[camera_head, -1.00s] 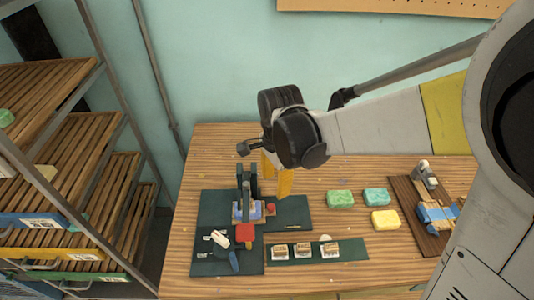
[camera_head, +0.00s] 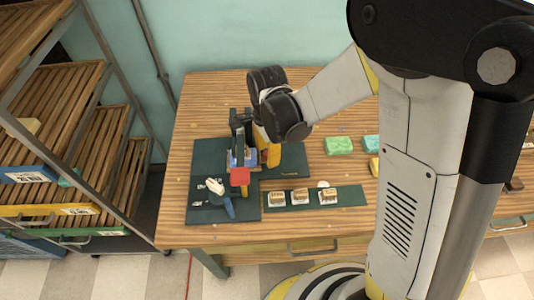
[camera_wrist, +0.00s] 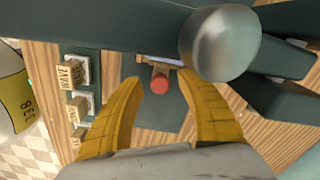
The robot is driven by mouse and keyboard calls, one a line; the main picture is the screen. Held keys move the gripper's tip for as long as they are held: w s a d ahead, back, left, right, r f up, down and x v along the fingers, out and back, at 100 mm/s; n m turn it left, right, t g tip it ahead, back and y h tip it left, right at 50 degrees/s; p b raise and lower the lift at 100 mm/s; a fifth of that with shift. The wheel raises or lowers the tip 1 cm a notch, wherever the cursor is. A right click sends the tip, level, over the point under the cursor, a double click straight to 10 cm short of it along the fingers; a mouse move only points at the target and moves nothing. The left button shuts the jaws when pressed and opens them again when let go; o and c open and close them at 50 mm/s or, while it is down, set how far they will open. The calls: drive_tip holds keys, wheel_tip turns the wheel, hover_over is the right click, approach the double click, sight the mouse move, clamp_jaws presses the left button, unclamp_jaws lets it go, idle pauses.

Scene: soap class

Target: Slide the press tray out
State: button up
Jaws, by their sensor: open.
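The dark green press (camera_head: 240,125) stands on a dark green mat, with its blue-edged tray (camera_head: 236,163) at its base. In the wrist view a red knob (camera_wrist: 160,82) shows in front of the press, by the pale blue tray edge. My gripper (camera_wrist: 158,84) is open, its two yellow fingers on either side of the knob with gaps visible. In the head view my gripper (camera_head: 268,148) is low at the press's right side. A grey ball (camera_wrist: 220,47) on the press is close to the right finger.
A blue-handled tool (camera_head: 219,194) lies left. Three stamps (camera_head: 301,196) sit on a green strip. Green soap (camera_head: 338,145) and yellow soap (camera_head: 374,166) lie right. A slatted rack (camera_head: 85,150) stands left of the table.

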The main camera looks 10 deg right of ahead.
sight(307, 160)
clamp_jaws()
drive_tip(key=d, duration=1.2)
drive_tip(key=shift+s+d, duration=0.1)
drive_tip(key=shift+s, duration=0.1)
unclamp_jaws()
drive_tip(key=shift+d, duration=0.2)
drive_tip(key=shift+a, duration=0.1)
wheel_tip(307, 160, up, 12)
